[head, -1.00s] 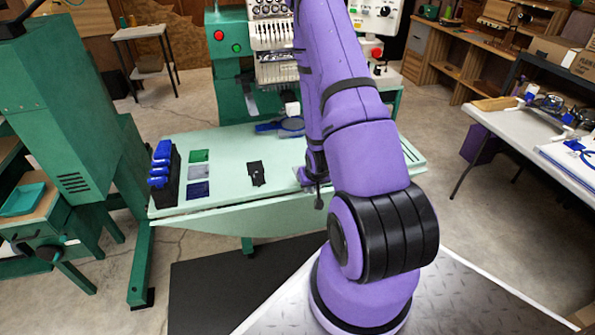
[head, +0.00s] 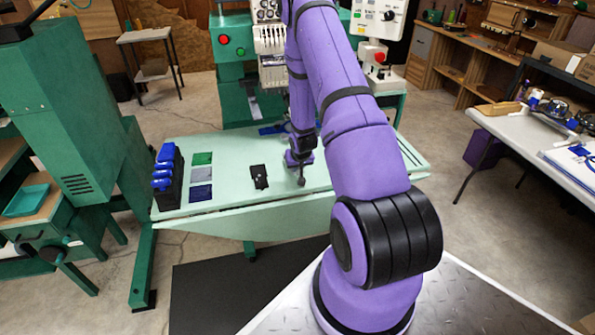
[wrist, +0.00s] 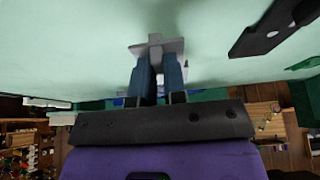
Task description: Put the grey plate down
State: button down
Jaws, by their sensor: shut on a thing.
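My gripper (wrist: 157,62) is shut on the grey plate (wrist: 176,45), a small flat piece with a raised middle, in the wrist view. The plate juts out beyond the blue-grey fingertips, over the mint-green table (wrist: 60,50). I cannot tell whether it touches the tabletop. In the head view my gripper (head: 300,160) is low over the middle of the table (head: 228,170), and the plate cannot be made out there. Green (head: 202,158), grey (head: 201,174) and dark blue (head: 200,193) squares lie in a column on the table's left part.
A black flat piece (head: 259,177) lies left of my gripper; it also shows in the wrist view (wrist: 275,28). A black rack with blue tops (head: 166,178) stands at the table's left end. A green machine (head: 235,65) stands behind. The tabletop between squares and black piece is clear.

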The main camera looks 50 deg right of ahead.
jog(key=shift+f, duration=1.2)
jog(key=shift+f, duration=0.2)
jog(key=c, duration=1.2)
grip_release()
jog(key=shift+o, duration=0.2)
